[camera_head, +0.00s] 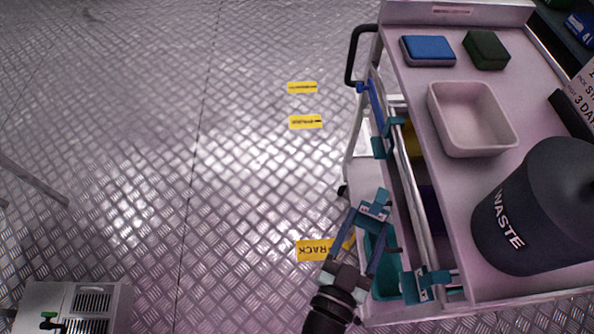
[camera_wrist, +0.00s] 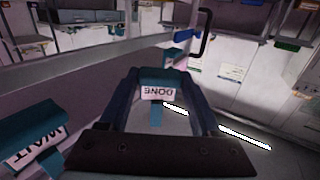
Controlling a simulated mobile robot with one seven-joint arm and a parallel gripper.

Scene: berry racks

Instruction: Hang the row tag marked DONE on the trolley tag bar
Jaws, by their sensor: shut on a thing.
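The row tag marked DONE (camera_wrist: 157,91) is teal with a white label, and its lettering is upside down in the wrist view. My gripper (camera_wrist: 160,104) is shut on it, with one finger on each side. In the head view the tag (camera_head: 376,206) is in my gripper (camera_head: 370,216), beside the trolley's left side. The silver tag bar (camera_head: 414,190) runs along that side, right of the held tag and apart from it in the picture. A teal tag marked WAIT (camera_wrist: 34,138) is at the lower left of the wrist view. A teal labelled piece (camera_head: 427,284) is at the bar's near end.
The trolley top (camera_head: 405,85) holds a blue sponge (camera_head: 428,48), a green block (camera_head: 486,49), a pale tray (camera_head: 472,120) and a dark WASTE bin (camera_head: 530,215). A black handle (camera_head: 351,55) sticks out at the far left corner.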

